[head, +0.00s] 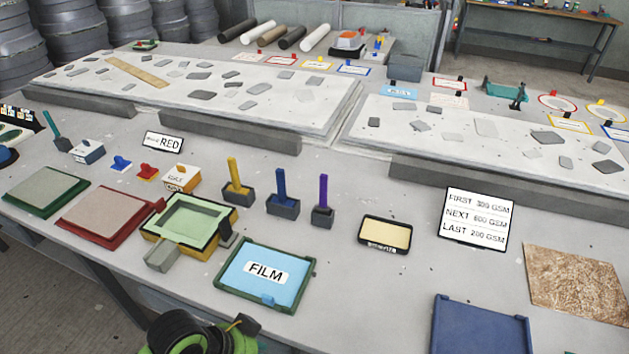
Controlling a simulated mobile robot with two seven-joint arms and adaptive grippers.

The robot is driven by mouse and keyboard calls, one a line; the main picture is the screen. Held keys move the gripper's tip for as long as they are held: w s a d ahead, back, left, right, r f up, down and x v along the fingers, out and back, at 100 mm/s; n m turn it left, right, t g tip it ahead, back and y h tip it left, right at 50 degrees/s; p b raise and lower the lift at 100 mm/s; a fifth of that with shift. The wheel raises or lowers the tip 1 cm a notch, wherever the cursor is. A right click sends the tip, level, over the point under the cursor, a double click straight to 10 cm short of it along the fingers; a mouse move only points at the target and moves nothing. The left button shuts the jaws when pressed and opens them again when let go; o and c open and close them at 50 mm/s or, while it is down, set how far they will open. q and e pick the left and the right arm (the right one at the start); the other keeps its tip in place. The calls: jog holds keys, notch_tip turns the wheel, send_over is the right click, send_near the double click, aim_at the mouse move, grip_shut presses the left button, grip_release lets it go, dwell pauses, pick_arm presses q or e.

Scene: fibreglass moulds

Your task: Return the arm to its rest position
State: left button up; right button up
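Neither of my grippers shows clearly in the head view. A green and black rounded part (185,335) shows at the bottom edge, left of centre, cut off by the frame. I cannot tell whether it belongs to one of my arms. No arm reaches over the work table (330,290). A green mould (190,222) with a raised rim and a recess sits on the table, left of centre. A blue panel marked FILM (265,277) in a green frame lies in front of it.
Red (105,215) and green (45,195) framed panels lie left of the mould. A yellow pad (385,232), an order sign (477,217), a blue tray (480,325) and a brown mat (578,285) are rightward. Raised slabs hold grey pieces.

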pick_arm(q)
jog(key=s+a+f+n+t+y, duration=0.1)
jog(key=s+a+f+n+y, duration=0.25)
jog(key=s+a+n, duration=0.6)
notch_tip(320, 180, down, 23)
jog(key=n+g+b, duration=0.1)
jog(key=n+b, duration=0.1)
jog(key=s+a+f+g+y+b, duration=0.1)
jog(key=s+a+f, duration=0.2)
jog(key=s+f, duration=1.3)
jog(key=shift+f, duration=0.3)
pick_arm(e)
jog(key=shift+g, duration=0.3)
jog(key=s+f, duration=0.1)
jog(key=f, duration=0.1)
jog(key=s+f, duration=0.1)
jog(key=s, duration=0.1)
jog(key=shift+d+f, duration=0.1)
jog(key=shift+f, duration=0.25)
